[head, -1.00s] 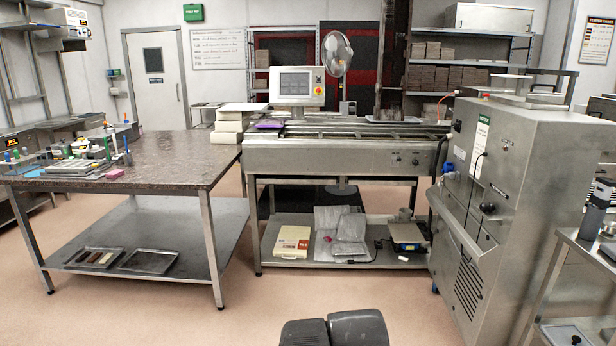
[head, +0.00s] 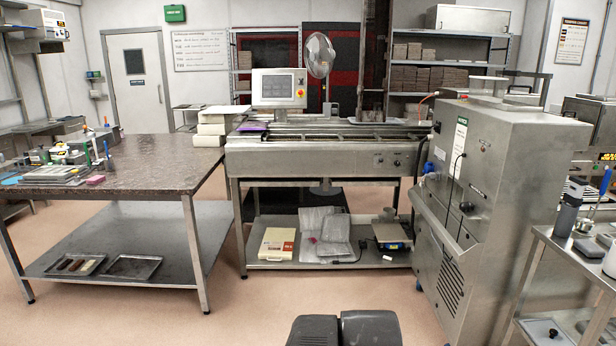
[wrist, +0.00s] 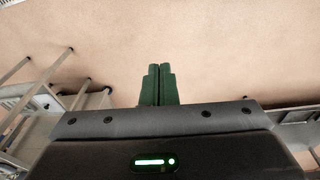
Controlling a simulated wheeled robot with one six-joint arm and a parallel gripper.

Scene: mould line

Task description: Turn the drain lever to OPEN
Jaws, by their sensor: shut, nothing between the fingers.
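My gripper (wrist: 159,69) shows in the wrist view, its two green fingers pressed together and empty over bare floor. I cannot make out the drain lever or an OPEN mark in either view. The tall steel machine (head: 490,165) stands at the right in the head view. It carries a black knob (head: 467,207) on its front, a blue fitting (head: 428,167) on its left side and a small green label; the lettering is too small to read. My gripper is not in the head view and is apart from the machine.
A steel conveyor unit (head: 325,157) with a control screen (head: 279,88) stands in the middle. A dark-topped worktable (head: 150,165) is at the left, and a steel bench (head: 590,250) with cups is at the right front. Floor (head: 245,315) is clear in front of them.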

